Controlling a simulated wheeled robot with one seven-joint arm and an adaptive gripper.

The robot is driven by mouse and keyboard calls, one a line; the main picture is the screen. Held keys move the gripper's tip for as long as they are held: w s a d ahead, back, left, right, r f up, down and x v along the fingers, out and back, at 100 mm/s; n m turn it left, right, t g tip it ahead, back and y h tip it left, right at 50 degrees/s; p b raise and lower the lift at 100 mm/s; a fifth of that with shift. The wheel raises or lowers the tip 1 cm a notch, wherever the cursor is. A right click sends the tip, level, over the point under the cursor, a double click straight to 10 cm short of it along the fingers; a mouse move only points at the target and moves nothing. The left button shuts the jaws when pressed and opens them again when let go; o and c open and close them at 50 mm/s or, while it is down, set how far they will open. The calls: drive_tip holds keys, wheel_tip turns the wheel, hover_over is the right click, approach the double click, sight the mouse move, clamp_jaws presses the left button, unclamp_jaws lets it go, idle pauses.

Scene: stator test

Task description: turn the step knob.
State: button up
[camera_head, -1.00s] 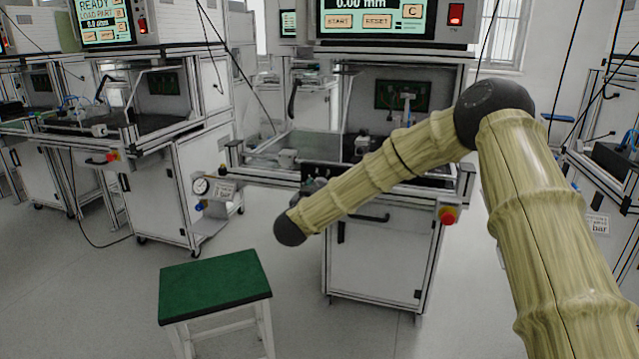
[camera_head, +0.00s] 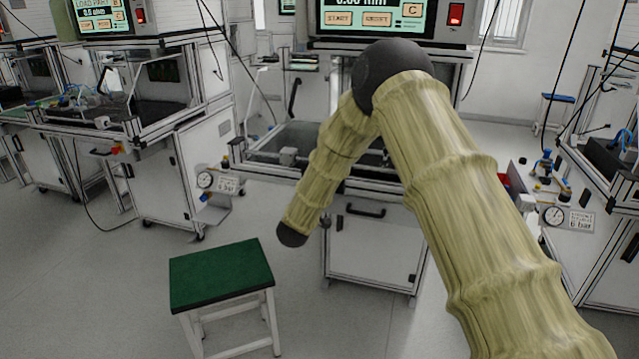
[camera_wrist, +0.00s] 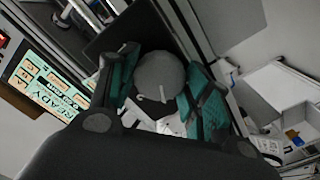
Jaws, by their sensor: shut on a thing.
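In the wrist view a round grey knob (camera_wrist: 157,70) with a white mark on its face sits between the teal pads of my gripper (camera_wrist: 162,84). I take it as the step knob. The pads close on it from left and right, and the gripper is shut on it. The knob's base and mounting are hidden by the fingers. In the head view the gripper and knob cannot be seen; my arm covers the middle of the workstation (camera_head: 370,245).
A display (camera_wrist: 45,80) lies at the left of the wrist view. In the head view a green-topped stool (camera_head: 220,272) stands left of the workstation. Floor is clear at the lower left.

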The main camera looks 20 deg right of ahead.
drive_tip(key=shift+n, duration=0.3)
idle(0.4)
drive_tip(key=o, duration=1)
drive_tip(key=shift+o, duration=0.2)
drive_tip(key=v, duration=1.2)
